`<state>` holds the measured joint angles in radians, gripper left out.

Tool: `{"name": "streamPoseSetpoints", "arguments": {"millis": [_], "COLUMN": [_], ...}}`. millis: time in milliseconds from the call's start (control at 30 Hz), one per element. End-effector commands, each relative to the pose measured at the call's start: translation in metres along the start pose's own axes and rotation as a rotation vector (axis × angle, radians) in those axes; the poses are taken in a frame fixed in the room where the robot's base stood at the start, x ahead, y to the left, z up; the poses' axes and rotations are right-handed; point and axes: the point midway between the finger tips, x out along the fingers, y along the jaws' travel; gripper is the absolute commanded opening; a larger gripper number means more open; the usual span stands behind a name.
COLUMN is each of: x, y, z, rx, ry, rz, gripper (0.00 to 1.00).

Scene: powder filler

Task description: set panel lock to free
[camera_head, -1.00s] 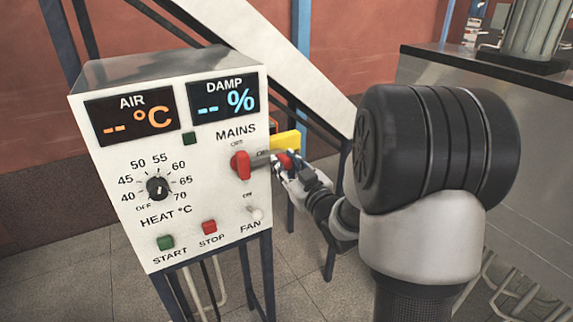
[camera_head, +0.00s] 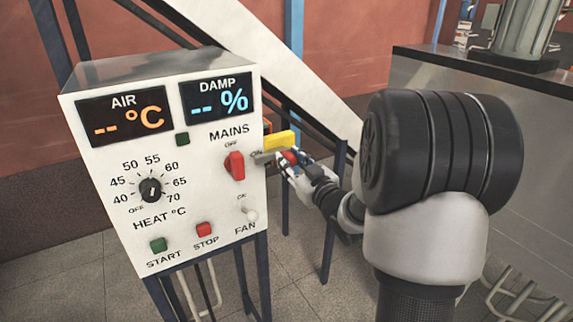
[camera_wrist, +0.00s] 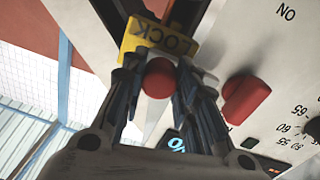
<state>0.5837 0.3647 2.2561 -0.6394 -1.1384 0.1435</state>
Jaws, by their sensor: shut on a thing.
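The panel lock is marked by a yellow LOCK plate (camera_head: 279,141) at the right edge of the white control panel (camera_head: 120,235). The plate also shows in the wrist view (camera_wrist: 158,41). A red round knob (camera_wrist: 159,78) sits just beside the plate, between my fingers. My gripper (camera_head: 289,160) is shut on this red knob; the wrist view shows a finger on each side of it (camera_wrist: 160,92). A grey bar (camera_head: 265,157) reaches from the lock toward the red MAINS switch (camera_head: 234,166), with a small gap between them. The fingers hide part of the lock.
The panel carries a heat dial (camera_head: 151,190), green START button (camera_head: 158,245), red STOP button (camera_head: 204,229) and FAN toggle (camera_head: 250,215). A steel cabinet (camera_head: 440,75) stands at the right. Blue frame legs (camera_head: 333,215) stand behind my arm.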

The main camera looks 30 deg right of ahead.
Motion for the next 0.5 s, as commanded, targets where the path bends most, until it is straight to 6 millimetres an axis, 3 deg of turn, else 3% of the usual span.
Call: {"name": "streamPoseSetpoints", "arguments": {"millis": [67, 100, 400, 500], "x": [0.0001, 0.0001, 0.0001, 0.0001], "y": [0.0027, 0.0028, 0.0021, 0.0017], "z": [-0.0014, -0.0014, -0.0013, -0.0011], "rx": [0.000, 0.001, 0.000, 0.000], "ry": [0.002, 0.002, 0.002, 0.002], "rz": [0.007, 0.007, 0.005, 0.004], "gripper": [0.00, 0.28, 0.48, 0.49]}}
